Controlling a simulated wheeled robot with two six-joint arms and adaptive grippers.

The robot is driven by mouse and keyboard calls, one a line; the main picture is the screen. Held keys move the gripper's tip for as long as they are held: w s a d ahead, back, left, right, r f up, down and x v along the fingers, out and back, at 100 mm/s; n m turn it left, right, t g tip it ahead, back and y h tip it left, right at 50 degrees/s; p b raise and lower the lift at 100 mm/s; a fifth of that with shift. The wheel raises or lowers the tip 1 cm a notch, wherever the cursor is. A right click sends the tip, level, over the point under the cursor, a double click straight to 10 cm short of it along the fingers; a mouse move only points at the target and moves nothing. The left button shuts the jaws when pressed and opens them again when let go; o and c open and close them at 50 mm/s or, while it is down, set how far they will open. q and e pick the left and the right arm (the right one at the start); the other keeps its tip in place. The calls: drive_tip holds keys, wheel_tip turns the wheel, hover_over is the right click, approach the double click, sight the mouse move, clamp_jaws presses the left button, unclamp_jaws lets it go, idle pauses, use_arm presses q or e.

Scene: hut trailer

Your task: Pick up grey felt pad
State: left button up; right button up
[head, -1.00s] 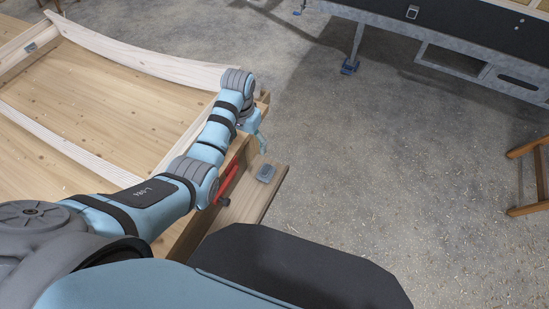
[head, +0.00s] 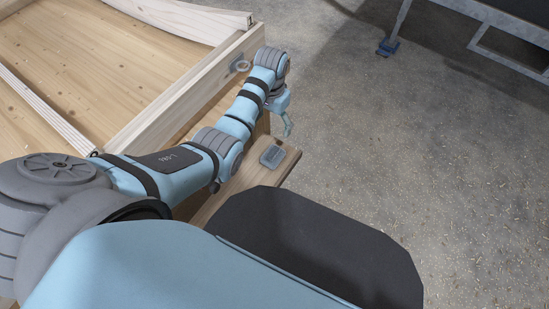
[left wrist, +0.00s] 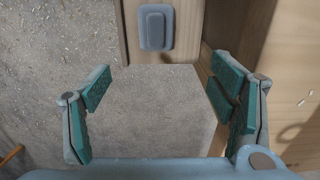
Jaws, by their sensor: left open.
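The grey felt pad (head: 271,155) lies on a narrow wooden ledge (head: 237,183) in the head view. It also shows at the top of the left wrist view (left wrist: 156,27), a rounded grey rectangle with a smaller raised part. My left gripper (head: 288,128) hangs just beyond the ledge, close to the pad and apart from it. In the left wrist view its two teal-padded fingers (left wrist: 162,82) are spread wide with nothing between them but floor behind. My right gripper is not in view.
A pale wooden frame with raised boards (head: 190,95) stands left of the ledge, close to my left arm. The concrete floor between is open, with scattered shavings.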

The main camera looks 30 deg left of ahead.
sight(273, 152)
use_arm(q)
wheel_tip(273, 152, down, 11)
drive_tip(key=b, duration=0.5)
drive_tip(key=shift+s+b, duration=0.1)
drive_tip(key=shift+b, duration=0.2)
drive_tip(key=f+b, duration=0.2)
drive_tip(key=f, duration=0.1)
drive_tip(key=s+f+b, duration=0.1)
drive_tip(key=f, duration=0.1)
drive_tip(key=shift+d, duration=0.3)
drive_tip(key=shift+f, duration=0.2)
drive_tip(key=shift+w+r, duration=0.1)
drive_tip(key=shift+r, duration=0.05)
drive_tip(key=shift+c, duration=0.3)
drive_tip(key=c, duration=1.2)
drive_tip(key=shift+r, duration=0.15)
